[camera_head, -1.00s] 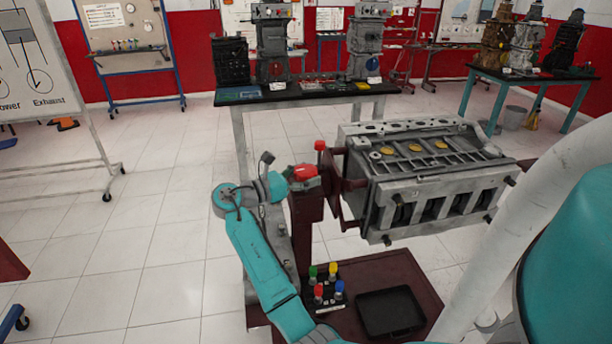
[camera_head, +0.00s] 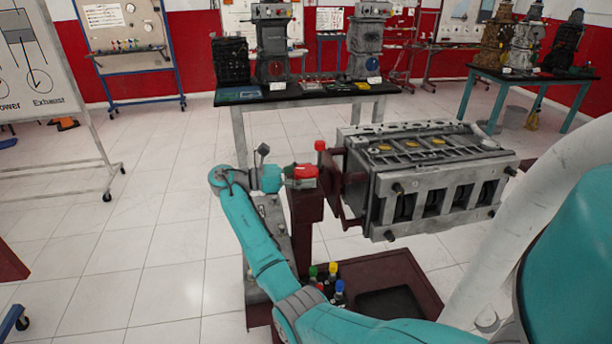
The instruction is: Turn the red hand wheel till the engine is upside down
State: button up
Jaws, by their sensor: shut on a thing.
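The red hand wheel (camera_head: 305,172) sits at the top of the dark red stand post (camera_head: 306,210), left of the engine. My gripper (camera_head: 288,173) is shut on the wheel from its left side; the fingertips are small and partly hidden. The grey engine block (camera_head: 436,192) hangs on the stand's bracket (camera_head: 350,180). Its top face with yellow round parts (camera_head: 411,144) still points mostly up, tilted away from me. Its side face with dark openings shows broadly toward me.
A red knob (camera_head: 320,146) stands just beside the wheel. Below are the stand's dark red tray (camera_head: 415,272) and several colour-capped bottles (camera_head: 333,275), partly behind my arm. A table (camera_head: 240,103) with engine models stands behind.

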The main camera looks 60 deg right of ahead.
aim_at(307, 169)
jog(key=shift+f, duration=0.1)
jog(key=o, duration=1.2)
jog(key=shift+c, duration=0.2)
jog(key=shift+r, duration=0.2)
notch_tip(307, 169, up, 10)
jog(key=shift+f, duration=0.15)
